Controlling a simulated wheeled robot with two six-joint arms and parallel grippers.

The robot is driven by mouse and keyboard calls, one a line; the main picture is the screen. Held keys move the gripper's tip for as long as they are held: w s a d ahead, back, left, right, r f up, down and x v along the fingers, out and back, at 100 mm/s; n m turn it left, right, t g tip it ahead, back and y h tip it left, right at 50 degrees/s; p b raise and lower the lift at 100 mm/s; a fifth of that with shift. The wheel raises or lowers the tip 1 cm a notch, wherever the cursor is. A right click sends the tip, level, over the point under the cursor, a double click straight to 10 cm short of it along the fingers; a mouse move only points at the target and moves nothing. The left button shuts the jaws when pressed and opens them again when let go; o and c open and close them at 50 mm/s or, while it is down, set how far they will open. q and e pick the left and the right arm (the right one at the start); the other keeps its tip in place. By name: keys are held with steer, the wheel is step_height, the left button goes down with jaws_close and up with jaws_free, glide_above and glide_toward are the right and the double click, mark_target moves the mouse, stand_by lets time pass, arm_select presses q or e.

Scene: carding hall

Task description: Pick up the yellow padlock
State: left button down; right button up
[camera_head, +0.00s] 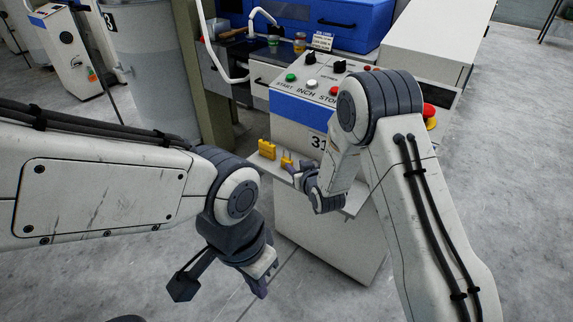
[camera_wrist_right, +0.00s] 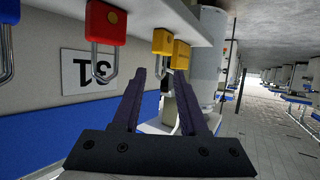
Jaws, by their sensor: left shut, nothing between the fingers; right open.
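A yellow padlock (camera_head: 287,161) stands on the narrow ledge of the grey-and-blue machine, close to my right gripper (camera_head: 291,172). In the right wrist view, which is upside down, the yellow padlock (camera_wrist_right: 163,41) with its metal shackle appears just past the fingertips. My right gripper (camera_wrist_right: 160,74) is open, with nothing seen between its fingers. A second yellow item (camera_head: 267,149) is beside the padlock to the left; it also shows in the right wrist view (camera_wrist_right: 181,55). My left gripper (camera_head: 262,286) is shut and empty, low in front of the machine.
In the right wrist view, a red padlock (camera_wrist_right: 106,24) and a blue padlock (camera_wrist_right: 8,12) share the ledge (camera_head: 352,205). The control panel (camera_head: 310,84) with buttons rises behind it. A grey drum (camera_head: 152,65) stands back left. The floor at right is clear.

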mark_target(287, 159)
steer(key=x, duration=0.5)
steer(key=shift+w, duration=0.45)
jaws_close()
stand_by(1.1)
